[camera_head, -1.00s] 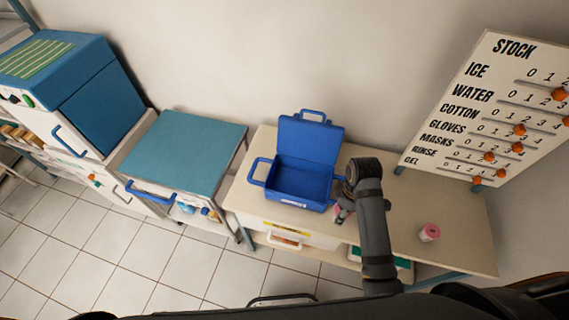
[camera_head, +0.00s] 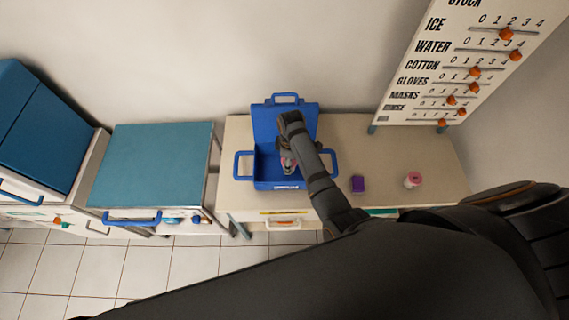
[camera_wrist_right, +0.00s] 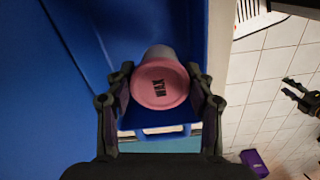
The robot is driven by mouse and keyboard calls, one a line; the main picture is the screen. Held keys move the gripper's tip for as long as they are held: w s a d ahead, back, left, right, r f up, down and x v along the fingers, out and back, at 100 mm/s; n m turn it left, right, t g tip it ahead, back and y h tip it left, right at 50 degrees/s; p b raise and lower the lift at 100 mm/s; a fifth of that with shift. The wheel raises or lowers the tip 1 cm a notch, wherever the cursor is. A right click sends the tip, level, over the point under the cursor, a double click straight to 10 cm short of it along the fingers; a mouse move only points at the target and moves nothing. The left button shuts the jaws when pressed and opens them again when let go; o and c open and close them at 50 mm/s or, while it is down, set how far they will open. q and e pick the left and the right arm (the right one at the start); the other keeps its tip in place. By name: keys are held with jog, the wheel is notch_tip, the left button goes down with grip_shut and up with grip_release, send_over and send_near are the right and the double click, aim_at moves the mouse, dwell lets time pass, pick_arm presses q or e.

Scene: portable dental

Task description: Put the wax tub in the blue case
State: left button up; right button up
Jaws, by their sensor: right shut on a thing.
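The blue case (camera_head: 264,183) stands on the cream counter with its lid open against the wall side. My right gripper (camera_head: 288,166) is over the case's open inside. In the right wrist view, the right gripper (camera_wrist_right: 160,100) is shut on the wax tub (camera_wrist_right: 160,87), its two fingers on opposite sides. The tub has a pink lid marked WAX and a grey body. Blue case walls (camera_wrist_right: 80,50) show around and behind it; I cannot tell if the tub touches the case floor. My left gripper (camera_wrist_right: 296,96) shows at the right edge of the wrist view, fingers apart and empty.
A purple box (camera_head: 357,184) and another pink-lidded tub (camera_head: 413,180) stand on the counter (camera_head: 380,150) right of the case. A stock board (camera_head: 450,70) leans at the back right. A teal-topped cart (camera_head: 150,165) stands to the left.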

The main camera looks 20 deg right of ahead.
jog(key=f, duration=0.1)
jog(key=w+f, duration=0.1)
jog(key=shift+w+a+f+b, duration=0.15)
jog(key=shift+w+f+b, duration=0.15)
jog(key=shift+b, duration=0.1)
jog(key=shift+w+f+b, duration=0.1)
jog(key=shift+f+b, duration=0.15)
jog(key=shift+b, duration=0.1)
jog(key=shift+w, duration=0.1)
jog(key=f+b, duration=0.4)
jog(key=b, duration=0.1)
jog(key=shift+w+a+f, duration=0.15)
jog(key=shift+w, duration=0.2)
jog(key=shift+r+p, duration=0.25)
jog(key=shift+p, duration=0.05)
pick_arm(q)
jog(key=f, duration=0.5)
jog(key=shift+s+d+f, duration=0.1)
jog(key=shift+d+f, duration=0.1)
jog(key=shift+f, duration=0.2)
pick_arm(e)
jog(key=shift+f, duration=0.1)
pick_arm(q)
jog(key=shift+a, duration=0.1)
pick_arm(e)
jog(key=o, duration=1.2)
